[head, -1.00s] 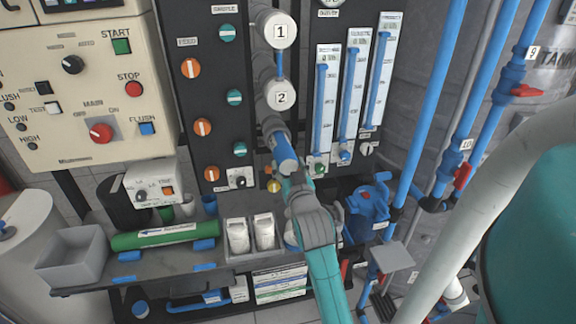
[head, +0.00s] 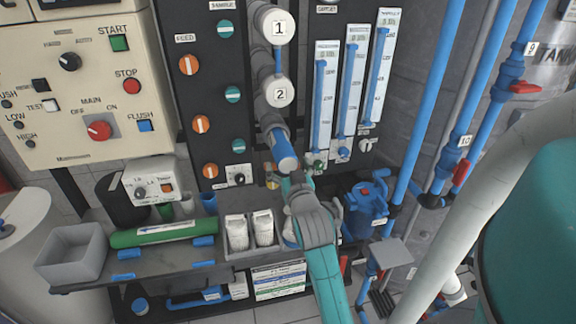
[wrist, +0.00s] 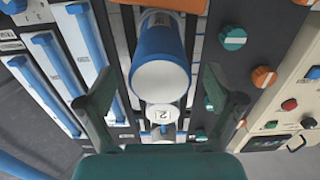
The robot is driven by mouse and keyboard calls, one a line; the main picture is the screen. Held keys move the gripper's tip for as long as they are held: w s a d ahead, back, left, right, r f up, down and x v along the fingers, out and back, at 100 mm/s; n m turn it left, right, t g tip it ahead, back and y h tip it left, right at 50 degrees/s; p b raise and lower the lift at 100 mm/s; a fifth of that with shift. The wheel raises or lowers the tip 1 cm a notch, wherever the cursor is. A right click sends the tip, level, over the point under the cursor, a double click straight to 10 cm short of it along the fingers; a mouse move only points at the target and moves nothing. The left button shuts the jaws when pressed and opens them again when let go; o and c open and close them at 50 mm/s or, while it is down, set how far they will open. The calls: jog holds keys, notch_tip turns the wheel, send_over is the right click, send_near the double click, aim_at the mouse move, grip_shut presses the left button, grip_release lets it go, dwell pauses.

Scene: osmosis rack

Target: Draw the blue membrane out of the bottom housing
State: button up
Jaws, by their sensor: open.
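The blue membrane (head: 284,153) sticks out of the lower end of the bottom housing (head: 268,121), below the white cap marked 2. In the wrist view the membrane (wrist: 157,42) is a blue cylinder with a pale round end facing me. My gripper (head: 294,178) is at the membrane's lower end in the head view. In the wrist view my open gripper (wrist: 157,76) has one finger on each side of the membrane, with visible gaps. Most of the membrane's length inside the housing is hidden.
A grey bin (head: 72,270) and a green tube (head: 168,231) lie on the bench at left. White bottles stand in a grey holder (head: 232,258). Flow meters (head: 352,85) are right of the housings. A blue pump (head: 366,205) and blue pipes stand further right.

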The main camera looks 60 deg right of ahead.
jog(key=v, duration=0.7)
jog(key=shift+s+a, duration=0.15)
jog(key=shift+s, duration=0.05)
jog(key=s+a+f+n+t+y, duration=0.2)
jog(key=a+f+n+y, duration=0.15)
jog(key=a+f, duration=0.55)
jog(key=s+a+f+n+t+y, duration=0.15)
jog(key=a+f+y, duration=0.25)
jog(key=a, duration=0.8)
jog(key=s+a+f+n+y, duration=0.2)
jog(key=s+a+y, duration=0.1)
jog(key=s+a, duration=0.3)
jog(key=s+a+f+n+y, duration=0.2)
jog(key=s+a, duration=0.4)
jog(key=s, duration=0.4)
jog(key=shift+s+a+n+y, duration=0.35)
jog(key=shift+s+n+y, duration=0.05)
jog(key=shift+y, duration=0.15)
jog(key=shift+o, duration=0.2)
jog(key=shift+s+a+r, duration=0.1)
jog(key=shift+s, duration=0.4)
